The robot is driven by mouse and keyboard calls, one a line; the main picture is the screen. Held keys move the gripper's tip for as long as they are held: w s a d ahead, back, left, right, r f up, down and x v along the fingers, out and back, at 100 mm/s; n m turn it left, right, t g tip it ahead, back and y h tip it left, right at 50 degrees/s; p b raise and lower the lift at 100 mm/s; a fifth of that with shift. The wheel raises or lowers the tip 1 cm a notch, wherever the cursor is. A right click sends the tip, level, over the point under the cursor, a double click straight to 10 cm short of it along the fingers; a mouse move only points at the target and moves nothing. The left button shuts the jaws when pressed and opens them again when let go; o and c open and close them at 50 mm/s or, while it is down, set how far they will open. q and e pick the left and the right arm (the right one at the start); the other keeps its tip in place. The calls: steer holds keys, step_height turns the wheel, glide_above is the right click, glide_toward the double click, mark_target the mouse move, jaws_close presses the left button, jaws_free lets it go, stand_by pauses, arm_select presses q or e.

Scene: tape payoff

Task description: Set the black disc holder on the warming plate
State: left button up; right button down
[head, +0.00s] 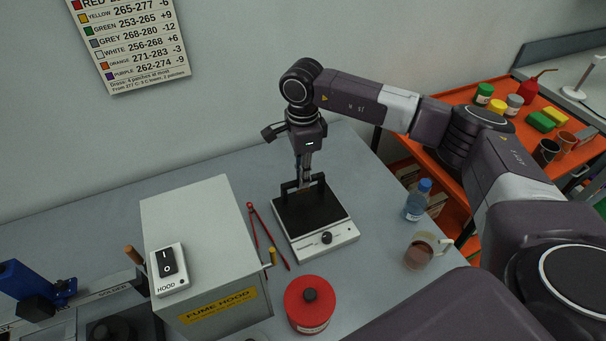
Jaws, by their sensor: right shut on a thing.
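The warming plate (311,216) is a white box with a dark square top and a front knob, on the grey bench in the middle of the head view. The black disc holder (287,189) has short uprights and shows at the back part of the plate's top. My right gripper (304,183) points down and is shut on the holder from above. The fingertips partly hide the holder. I cannot tell whether the holder's underside touches the plate. My left gripper is not in view.
Red tongs (260,232) and the fume hood box (197,225) stand left of the plate. A red lidded jar (310,304) is in front. A blue-capped bottle (416,201) and a glass mug (420,252) stand right. An orange cart (459,98) is beyond the bench.

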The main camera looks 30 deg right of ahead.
steer(key=shift+f+b, duration=0.3)
steer(key=shift+b, duration=0.05)
stand_by(0.4)
steer(key=c, duration=1.2)
jaws_free()
steer(key=shift+c, duration=0.2)
steer(key=shift+r+p, duration=1.85)
steer(key=shift+r, duration=1.7)
steer(key=shift+s+f, duration=0.1)
